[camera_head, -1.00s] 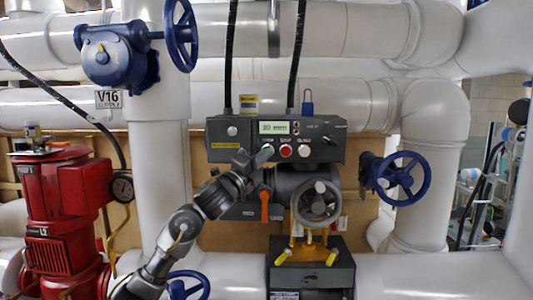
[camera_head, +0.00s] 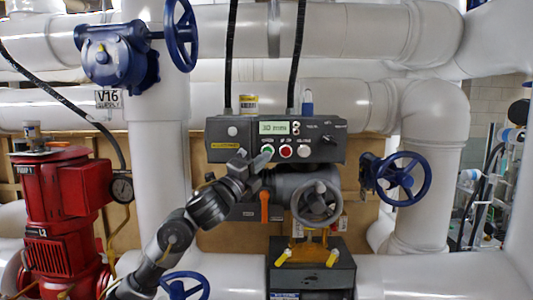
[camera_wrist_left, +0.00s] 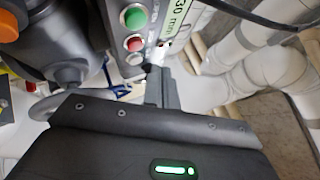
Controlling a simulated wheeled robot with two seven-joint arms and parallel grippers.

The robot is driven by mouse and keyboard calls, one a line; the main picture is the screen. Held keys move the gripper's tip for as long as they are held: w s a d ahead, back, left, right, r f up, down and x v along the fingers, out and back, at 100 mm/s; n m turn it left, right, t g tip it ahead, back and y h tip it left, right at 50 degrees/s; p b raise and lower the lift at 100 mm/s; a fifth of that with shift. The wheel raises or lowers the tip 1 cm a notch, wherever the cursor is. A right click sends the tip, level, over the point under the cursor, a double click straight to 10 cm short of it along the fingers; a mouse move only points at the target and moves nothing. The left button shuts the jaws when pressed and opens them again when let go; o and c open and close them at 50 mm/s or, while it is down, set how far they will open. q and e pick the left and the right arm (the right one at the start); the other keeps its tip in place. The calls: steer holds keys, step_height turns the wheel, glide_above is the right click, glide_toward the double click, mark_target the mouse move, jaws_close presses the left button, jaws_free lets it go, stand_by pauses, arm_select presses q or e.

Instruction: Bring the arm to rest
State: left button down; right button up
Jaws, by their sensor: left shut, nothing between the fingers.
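My left gripper (camera_head: 262,158) is shut and empty in the head view. My right gripper is out of view.
A grey handwheel (camera_head: 316,203) and an orange lever (camera_head: 264,206) sit just below the box. A blue handwheel (camera_head: 403,179) is to the right, a red pump (camera_head: 62,215) to the left. White pipes (camera_head: 160,170) surround the panel.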

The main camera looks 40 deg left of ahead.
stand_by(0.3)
